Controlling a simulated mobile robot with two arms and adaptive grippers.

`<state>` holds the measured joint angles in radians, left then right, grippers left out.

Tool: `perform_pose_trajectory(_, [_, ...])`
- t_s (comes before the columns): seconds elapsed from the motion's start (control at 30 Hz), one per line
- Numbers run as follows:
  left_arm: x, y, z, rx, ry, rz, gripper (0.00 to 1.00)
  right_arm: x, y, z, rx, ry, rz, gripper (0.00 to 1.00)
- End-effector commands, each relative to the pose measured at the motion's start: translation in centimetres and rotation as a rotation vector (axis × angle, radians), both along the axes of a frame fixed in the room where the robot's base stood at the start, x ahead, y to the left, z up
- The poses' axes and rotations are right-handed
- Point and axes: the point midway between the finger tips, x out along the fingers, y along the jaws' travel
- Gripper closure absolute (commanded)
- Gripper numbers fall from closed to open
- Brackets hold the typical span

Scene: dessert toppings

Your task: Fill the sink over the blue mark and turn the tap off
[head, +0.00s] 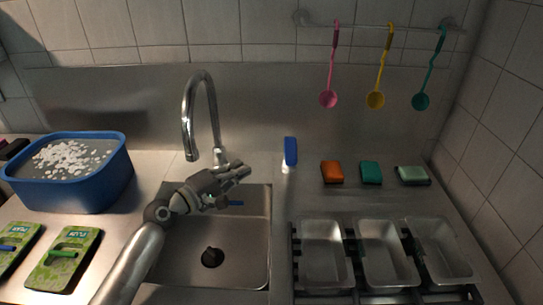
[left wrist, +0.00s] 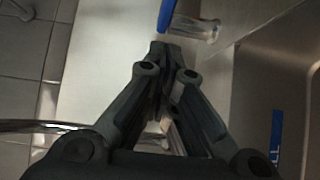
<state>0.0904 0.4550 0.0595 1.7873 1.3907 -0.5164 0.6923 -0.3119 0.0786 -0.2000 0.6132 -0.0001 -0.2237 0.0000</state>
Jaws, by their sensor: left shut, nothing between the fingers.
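The metal sink (head: 258,262) is set in the counter, with a dark round piece (head: 211,257) on its floor. I see no water in it. The blue mark (head: 235,203) is on its back wall, partly hidden by my gripper, and shows with lettering in the left wrist view (left wrist: 276,135). The curved chrome tap (head: 187,110) stands behind the sink; I see no stream from its spout. My left gripper (head: 246,169) is shut and empty above the sink's back edge, to the right of the tap's base. Its closed fingers (left wrist: 160,55) point towards a blue-topped piece. My right gripper is out of view.
The blue-topped upright piece (head: 290,152) stands right of the tap. A blue tub (head: 75,190) with white bits is at left, near green packs (head: 65,275). Several sponges (head: 332,172) and metal trays (head: 322,255) are at right. Coloured ladles (head: 375,98) hang behind.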

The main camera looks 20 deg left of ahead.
Motion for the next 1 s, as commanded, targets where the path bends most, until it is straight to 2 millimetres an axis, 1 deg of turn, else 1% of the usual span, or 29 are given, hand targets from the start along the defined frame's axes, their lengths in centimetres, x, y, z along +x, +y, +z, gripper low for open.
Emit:
perform_pose_trajectory(0.03, [1.0,-0.4,0.3,-0.002,-0.001,0.0,1.0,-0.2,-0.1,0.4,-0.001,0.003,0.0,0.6])
perform_pose_trajectory(0.17, [3.1,-1.5,0.2,-0.003,-0.001,-0.001,1.0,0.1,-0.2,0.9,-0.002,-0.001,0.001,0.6])
perform_pose_trajectory(0.37, [6.1,-3.0,0.1,-0.001,0.0,0.0,1.0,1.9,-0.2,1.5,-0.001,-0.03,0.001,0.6])
perform_pose_trajectory(0.4, [6.3,-3.7,0.3,-0.003,0.0,-0.003,1.0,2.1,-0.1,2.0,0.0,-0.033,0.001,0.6])
perform_pose_trajectory(0.5, [6.7,-5.1,0.2,-0.001,0.0,-0.002,1.0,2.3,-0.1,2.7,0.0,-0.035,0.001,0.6])
perform_pose_trajectory(0.63, [7.1,-6.2,0.0,-0.001,0.0,-0.001,1.0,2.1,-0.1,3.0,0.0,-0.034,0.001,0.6])
perform_pose_trajectory(0.8, [7.2,-6.6,-0.2,0.001,0.0,0.0,1.0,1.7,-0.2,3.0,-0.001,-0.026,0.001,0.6])
perform_pose_trajectory(1.0, [7.2,-6.6,-0.2,0.001,0.0,0.0,1.0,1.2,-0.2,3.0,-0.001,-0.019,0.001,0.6])
